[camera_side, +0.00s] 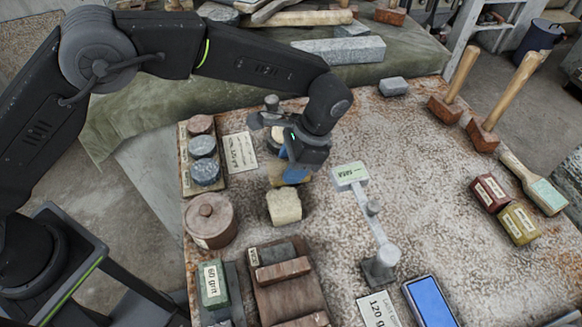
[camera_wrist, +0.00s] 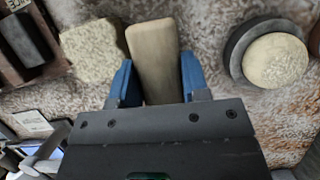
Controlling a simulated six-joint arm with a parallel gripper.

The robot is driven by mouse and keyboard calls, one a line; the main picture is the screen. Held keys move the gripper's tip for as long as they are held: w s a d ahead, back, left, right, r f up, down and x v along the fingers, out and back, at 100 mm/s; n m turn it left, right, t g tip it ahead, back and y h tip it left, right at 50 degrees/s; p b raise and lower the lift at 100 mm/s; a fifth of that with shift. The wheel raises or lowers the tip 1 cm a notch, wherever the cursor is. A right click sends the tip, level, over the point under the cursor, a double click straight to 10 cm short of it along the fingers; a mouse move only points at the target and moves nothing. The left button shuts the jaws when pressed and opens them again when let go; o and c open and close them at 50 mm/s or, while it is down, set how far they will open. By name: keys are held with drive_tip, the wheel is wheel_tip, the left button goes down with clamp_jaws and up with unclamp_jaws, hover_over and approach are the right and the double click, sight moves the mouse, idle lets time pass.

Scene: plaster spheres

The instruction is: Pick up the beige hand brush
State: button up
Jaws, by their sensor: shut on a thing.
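The beige hand brush (camera_wrist: 155,55) is a smooth, pale block between the two blue fingers of my gripper (camera_wrist: 156,85) in the wrist view. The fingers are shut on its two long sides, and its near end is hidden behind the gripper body. In the side view my gripper (camera_side: 292,175) points down over the table, with a tan edge of the brush (camera_side: 275,171) showing beside the blue fingertip. I cannot tell whether the brush touches the table.
A rough cream block (camera_side: 284,206) lies close in front of my gripper. A pale round piece in a grey dish (camera_wrist: 275,60) is to the right in the wrist view. A jointed stand (camera_side: 375,215) rises right of my gripper. The table's right middle (camera_side: 430,180) is clear.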

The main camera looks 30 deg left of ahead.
sight(284, 163)
drive_tip(key=r, duration=0.3)
drive_tip(key=shift+a, duration=0.3)
drive_tip(key=a+r, duration=0.6)
drive_tip(key=a, duration=0.5)
drive_tip(key=shift+w+r, duration=0.2)
drive_tip(key=shift+w, duration=0.25)
drive_tip(key=w+d+r+n+t+h, duration=0.2)
drive_tip(key=w+d+n+h, duration=0.35)
drive_tip(key=n, duration=1.25)
drive_tip(key=shift+y, duration=0.75)
drive_tip(key=shift+w+d+f, duration=0.1)
drive_tip(key=shift+w+f, duration=0.15)
drive_tip(key=shift+f, duration=0.8)
drive_tip(key=shift+w+d+f, duration=0.1)
drive_tip(key=shift+w+f, duration=0.1)
drive_tip(key=shift+f, duration=0.9)
drive_tip(key=shift+w+d+f, duration=0.1)
drive_tip(key=shift+w+f, duration=0.15)
drive_tip(key=shift+f, duration=0.8)
drive_tip(key=shift+w+a+f, duration=0.1)
drive_tip(key=shift+f, duration=0.3)
